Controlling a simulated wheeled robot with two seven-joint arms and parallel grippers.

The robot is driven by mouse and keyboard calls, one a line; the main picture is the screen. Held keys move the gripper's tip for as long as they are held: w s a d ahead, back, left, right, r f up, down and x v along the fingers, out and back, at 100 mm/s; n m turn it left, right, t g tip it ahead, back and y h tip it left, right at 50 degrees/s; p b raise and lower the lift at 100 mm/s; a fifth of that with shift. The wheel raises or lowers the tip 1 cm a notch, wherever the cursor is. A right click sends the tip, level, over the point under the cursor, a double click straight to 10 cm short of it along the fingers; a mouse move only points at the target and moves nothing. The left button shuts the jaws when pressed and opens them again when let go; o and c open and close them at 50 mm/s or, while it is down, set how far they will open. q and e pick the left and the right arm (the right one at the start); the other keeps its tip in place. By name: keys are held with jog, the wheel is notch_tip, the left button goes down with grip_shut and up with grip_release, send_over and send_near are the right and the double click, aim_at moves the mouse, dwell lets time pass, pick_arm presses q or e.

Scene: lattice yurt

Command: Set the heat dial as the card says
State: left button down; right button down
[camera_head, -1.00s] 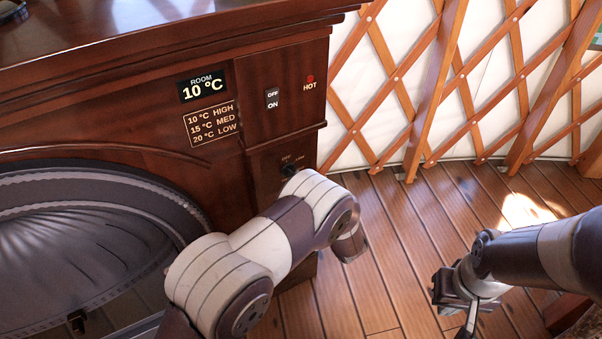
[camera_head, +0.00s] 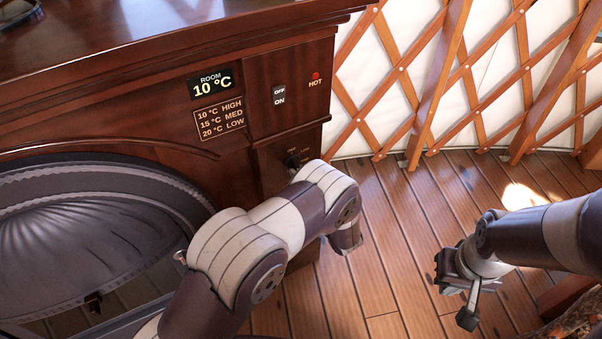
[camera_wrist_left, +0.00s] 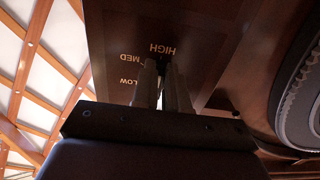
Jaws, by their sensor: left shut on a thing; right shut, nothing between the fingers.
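The heat dial sits on the lower right panel of the wooden stove front; a dark knob (camera_head: 292,160) shows there, partly hidden by my left arm. In the left wrist view, the labels HIGH (camera_wrist_left: 162,49), MED and LOW appear upside down around it. My left gripper (camera_wrist_left: 166,80) is shut on the dial, with its fingers close to HIGH; they hide the dial's pointer. The card (camera_head: 220,118) reads 10 °C HIGH, 15 °C MED, 20 °C LOW. The room display (camera_head: 211,85) reads 10 °C. My right gripper (camera_head: 467,314) is shut and empty over the floor.
An OFF/ON switch (camera_head: 279,95) and a small red HOT lamp (camera_head: 315,76) sit above the dial. The dark ribbed oval stove opening (camera_head: 80,230) is at left. A lattice wall (camera_head: 440,80) stands behind, with open wooden floor (camera_head: 390,240) between my arms.

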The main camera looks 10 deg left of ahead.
pick_arm(q)
jog(key=shift+s+f, duration=0.1)
dwell(0.4)
jog(key=c, duration=1.1)
grip_release()
jog(key=shift+c, duration=0.2)
jog(key=p+v, duration=0.2)
jog(key=v, duration=1)
jog(key=shift+s+d, duration=0.2)
jog(key=shift+d, duration=0.1)
